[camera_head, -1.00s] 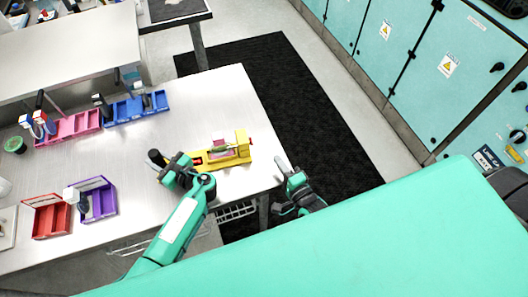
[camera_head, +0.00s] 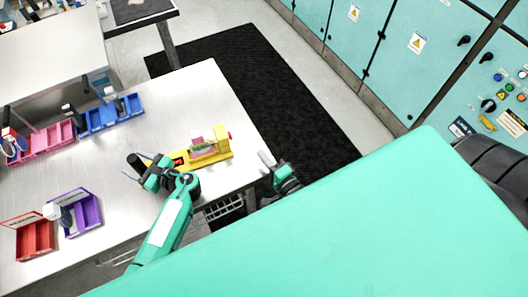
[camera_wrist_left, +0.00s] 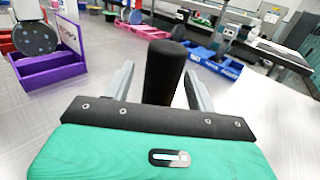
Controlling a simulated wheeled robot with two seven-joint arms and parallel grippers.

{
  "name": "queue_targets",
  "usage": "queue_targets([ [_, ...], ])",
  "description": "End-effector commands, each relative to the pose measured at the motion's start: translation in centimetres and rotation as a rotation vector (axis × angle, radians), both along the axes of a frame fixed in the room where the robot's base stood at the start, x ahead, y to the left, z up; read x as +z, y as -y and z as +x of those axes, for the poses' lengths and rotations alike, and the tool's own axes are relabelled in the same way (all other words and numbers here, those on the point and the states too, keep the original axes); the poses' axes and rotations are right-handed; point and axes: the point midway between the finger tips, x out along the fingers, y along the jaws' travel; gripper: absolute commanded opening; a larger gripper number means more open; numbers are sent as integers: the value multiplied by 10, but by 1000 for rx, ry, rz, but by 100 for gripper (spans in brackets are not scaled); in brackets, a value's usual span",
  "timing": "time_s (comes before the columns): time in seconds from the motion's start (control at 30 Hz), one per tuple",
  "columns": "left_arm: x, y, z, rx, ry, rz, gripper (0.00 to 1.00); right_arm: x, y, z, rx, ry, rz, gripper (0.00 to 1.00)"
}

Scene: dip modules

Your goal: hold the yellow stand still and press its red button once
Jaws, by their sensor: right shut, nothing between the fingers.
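The yellow stand (camera_head: 218,154) lies on the steel table near its right edge, with a pinkish block on top. A small red button (camera_head: 230,135) shows at its right end. My left gripper (camera_head: 134,168) is at the stand's left end, fingers apart. In the left wrist view a black upright cylinder (camera_wrist_left: 165,72) stands between the two spread fingers, with a visible gap on the left; contact on the right is unclear. My right gripper (camera_head: 264,158) is shut and empty, just right of the stand's button end and off the table's edge.
Blue bins (camera_head: 112,114), pink bins (camera_head: 48,142), a purple bin (camera_head: 86,214) and a red bin (camera_head: 36,238) stand to the left on the table. Teal cabinets (camera_head: 400,75) line the right. A black floor mat (camera_head: 255,90) lies beyond the table.

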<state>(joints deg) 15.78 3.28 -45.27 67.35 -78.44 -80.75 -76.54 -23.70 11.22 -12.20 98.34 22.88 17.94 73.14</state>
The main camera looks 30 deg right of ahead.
Motion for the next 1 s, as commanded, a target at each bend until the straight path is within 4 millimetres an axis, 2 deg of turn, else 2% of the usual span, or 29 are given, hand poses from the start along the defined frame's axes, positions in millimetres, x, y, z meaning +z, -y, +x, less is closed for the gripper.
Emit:
queue_targets([
  [0.27,0,2,-3,-1,-1,-1,57,1,0,0,0,0,0,0],
  [1.0,0,40,-48,0,-1,-1,57,16,0,0,0,0,0,0],
])
